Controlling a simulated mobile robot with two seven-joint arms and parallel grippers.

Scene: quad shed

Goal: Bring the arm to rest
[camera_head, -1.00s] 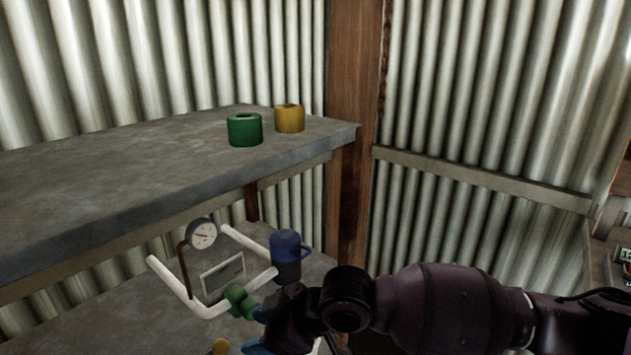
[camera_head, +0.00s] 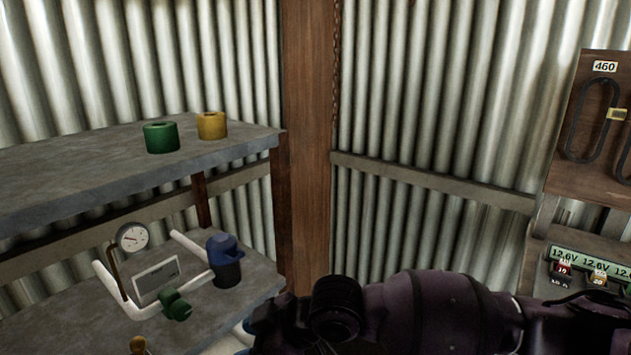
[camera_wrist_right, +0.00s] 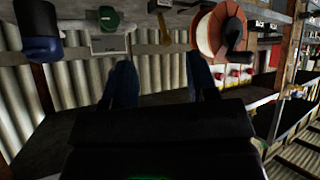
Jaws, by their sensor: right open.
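My right arm (camera_head: 420,312) reaches across the bottom of the head view from the right. Its gripper is mostly hidden below the lower edge there. In the right wrist view my right gripper (camera_wrist_right: 162,84) is open, its two blue fingers apart with nothing between them. Beyond the fingers are corrugated wall and shelf. My left gripper is not in view.
An upper shelf (camera_head: 90,175) holds a green ring (camera_head: 161,138) and a yellow ring (camera_head: 211,125). The lower shelf holds white pipework with a gauge (camera_head: 133,237), a green valve (camera_head: 175,305) and a blue-and-black mug (camera_head: 225,262). A wooden panel (camera_head: 590,190) stands at right.

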